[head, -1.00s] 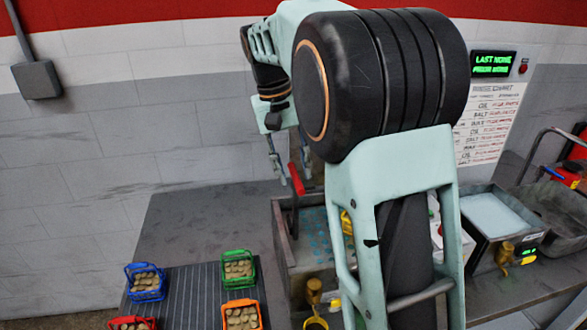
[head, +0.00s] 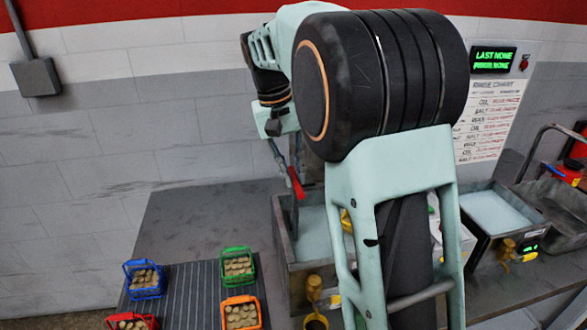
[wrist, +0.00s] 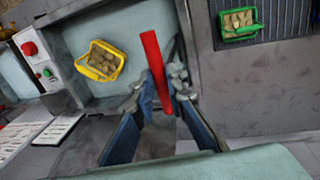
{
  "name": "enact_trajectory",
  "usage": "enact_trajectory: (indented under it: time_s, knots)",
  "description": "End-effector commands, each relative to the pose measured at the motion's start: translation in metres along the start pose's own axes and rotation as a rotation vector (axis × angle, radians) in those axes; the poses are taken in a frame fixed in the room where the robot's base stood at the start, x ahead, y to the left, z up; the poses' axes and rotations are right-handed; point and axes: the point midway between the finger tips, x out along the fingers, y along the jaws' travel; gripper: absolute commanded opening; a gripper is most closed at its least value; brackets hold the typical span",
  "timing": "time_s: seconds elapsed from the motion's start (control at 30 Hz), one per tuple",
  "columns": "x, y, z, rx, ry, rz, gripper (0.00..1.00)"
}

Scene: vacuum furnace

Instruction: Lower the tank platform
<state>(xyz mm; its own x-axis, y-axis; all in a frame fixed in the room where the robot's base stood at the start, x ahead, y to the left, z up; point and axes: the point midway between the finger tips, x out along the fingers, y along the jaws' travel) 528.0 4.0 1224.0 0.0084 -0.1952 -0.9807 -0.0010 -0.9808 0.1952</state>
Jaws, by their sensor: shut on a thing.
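The tank (head: 290,264) stands on the bench, partly hidden behind my arm. A lever with a red handle (head: 296,183) rises at its left rear side. My gripper (head: 282,163) is at the upper end of this handle. In the wrist view my gripper (wrist: 157,94) has its fingers on both sides of the red handle (wrist: 153,60), shut on it. The tank's inside shows a plain pale grey surface (head: 312,235); no platform shows clearly there. A yellow basket with parts (wrist: 100,62) is in the tank; the head view shows only its edge.
Green (head: 237,262), blue (head: 143,280), orange (head: 241,313) and red (head: 130,321) baskets of parts stand on a ribbed dark mat left of the tank. Another liquid-filled tank (head: 497,214) stands at the right. Bare bench lies behind the mat.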

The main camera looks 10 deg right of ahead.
Motion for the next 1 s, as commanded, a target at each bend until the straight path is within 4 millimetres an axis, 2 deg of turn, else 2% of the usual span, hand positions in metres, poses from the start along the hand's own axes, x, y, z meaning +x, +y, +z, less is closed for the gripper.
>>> enact_trajectory:
  time_s: [0.03,0.1,0.2,0.33,0.73,0.77,0.8,0.9,1.0]
  knots:
    - [0.024,-0.005,0.002,-0.001,-0.011,0.000,0.00]
    - [0.042,-0.008,0.003,-0.001,-0.013,0.000,0.00]
    - [0.063,-0.012,0.003,-0.001,-0.012,0.000,0.00]
    - [0.080,-0.016,0.003,-0.001,-0.012,0.000,0.00]
    - [0.087,-0.018,0.004,-0.002,-0.014,-0.001,0.00]
    - [0.087,-0.018,0.004,-0.002,-0.015,-0.001,0.14]
    - [0.087,-0.018,0.004,-0.002,-0.015,-0.001,0.18]
    - [0.086,-0.018,0.003,-0.002,-0.013,0.000,0.29]
    - [0.085,-0.017,0.003,-0.001,-0.011,0.000,0.30]
